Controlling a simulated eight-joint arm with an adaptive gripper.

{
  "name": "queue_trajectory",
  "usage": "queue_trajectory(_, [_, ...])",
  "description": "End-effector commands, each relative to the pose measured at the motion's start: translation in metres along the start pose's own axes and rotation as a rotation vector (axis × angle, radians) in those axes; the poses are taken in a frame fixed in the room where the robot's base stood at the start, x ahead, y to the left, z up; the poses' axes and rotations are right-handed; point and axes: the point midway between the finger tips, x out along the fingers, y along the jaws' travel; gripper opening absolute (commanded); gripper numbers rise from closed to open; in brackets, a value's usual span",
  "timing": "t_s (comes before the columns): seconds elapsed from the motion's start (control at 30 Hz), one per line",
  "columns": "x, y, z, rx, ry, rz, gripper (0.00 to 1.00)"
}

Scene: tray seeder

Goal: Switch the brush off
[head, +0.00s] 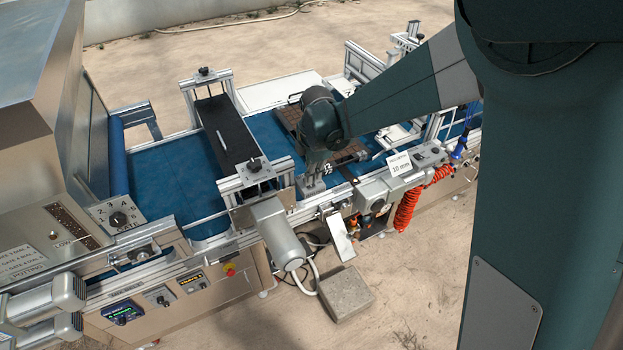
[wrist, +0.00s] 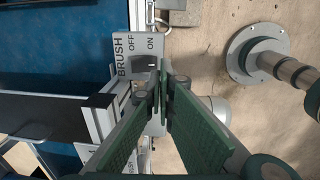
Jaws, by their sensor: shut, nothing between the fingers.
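The brush switch plate (wrist: 124,48) is grey and shows in the wrist view, marked BRUSH, OFF and ON. A small dark switch (wrist: 141,68) sits below the words, beside my fingertips and partly hidden by them. I cannot tell which way it is set, or whether the fingers touch it. My gripper (wrist: 160,68) has green finger pads that meet at the tips, with nothing between them. In the head view my gripper (head: 313,181) points down at the machine's near rail; the switch cannot be made out there.
A black cover (head: 224,128) spans the blue belt (head: 170,175). A grey motor (head: 279,236) juts out at the near side. A control box (head: 384,190) and a coiled red hose (head: 405,208) are to the right of my gripper.

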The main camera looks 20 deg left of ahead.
Motion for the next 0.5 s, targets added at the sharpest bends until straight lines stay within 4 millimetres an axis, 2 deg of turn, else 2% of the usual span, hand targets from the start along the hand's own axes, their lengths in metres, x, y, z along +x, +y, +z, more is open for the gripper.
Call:
queue_trajectory(0.1, [-0.019, -0.003, 0.000, 0.000, 0.000, 0.000, 0.00])
queue_trajectory(0.5, [-0.067, -0.009, 0.000, 0.000, 0.000, 0.000, 0.00])
